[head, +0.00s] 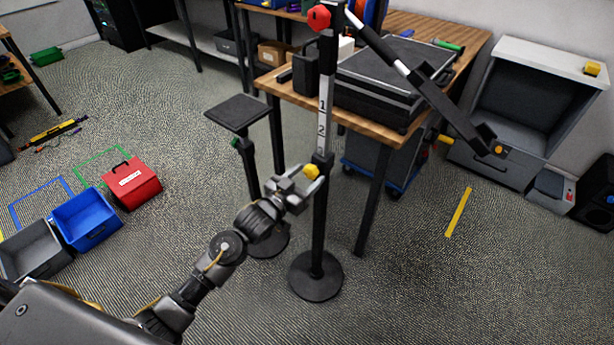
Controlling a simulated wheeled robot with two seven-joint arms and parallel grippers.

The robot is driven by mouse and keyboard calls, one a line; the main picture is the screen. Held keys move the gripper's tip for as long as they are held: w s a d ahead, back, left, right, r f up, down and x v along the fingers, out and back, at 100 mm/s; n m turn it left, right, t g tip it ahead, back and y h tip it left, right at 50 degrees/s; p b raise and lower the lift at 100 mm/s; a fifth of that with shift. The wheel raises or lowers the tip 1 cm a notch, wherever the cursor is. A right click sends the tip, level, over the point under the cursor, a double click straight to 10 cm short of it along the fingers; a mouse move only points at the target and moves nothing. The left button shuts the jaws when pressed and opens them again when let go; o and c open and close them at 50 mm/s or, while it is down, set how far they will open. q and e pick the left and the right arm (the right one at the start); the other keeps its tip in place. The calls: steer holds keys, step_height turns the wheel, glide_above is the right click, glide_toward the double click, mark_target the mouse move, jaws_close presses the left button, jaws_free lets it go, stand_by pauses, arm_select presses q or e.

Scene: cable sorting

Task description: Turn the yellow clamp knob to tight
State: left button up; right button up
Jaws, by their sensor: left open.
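The yellow clamp knob (311,171) sits on the upright black-and-white pole of a stand (319,215), below the white strip marked with numbers. My left gripper (297,180) is at the knob's left, with its fingers close to it. The gripper is open. Whether a finger touches the knob cannot be told from this view. The knob's marking or angle is too small to read. A red knob (318,18) is at the top of the pole, where a slanted black boom (405,70) joins. My right gripper does not show.
The stand's round base (315,276) is on the carpet. A small black platform stand (236,112) is just left of the pole. A wooden table (460,68) with black cases is behind. Blue (86,219) and grey (35,250) bins and a red box (131,184) lie left.

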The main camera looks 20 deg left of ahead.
arm_select(q)
steer(key=shift+w+d, duration=0.1)
steer(key=shift+w, duration=0.1)
steer(key=c, duration=1)
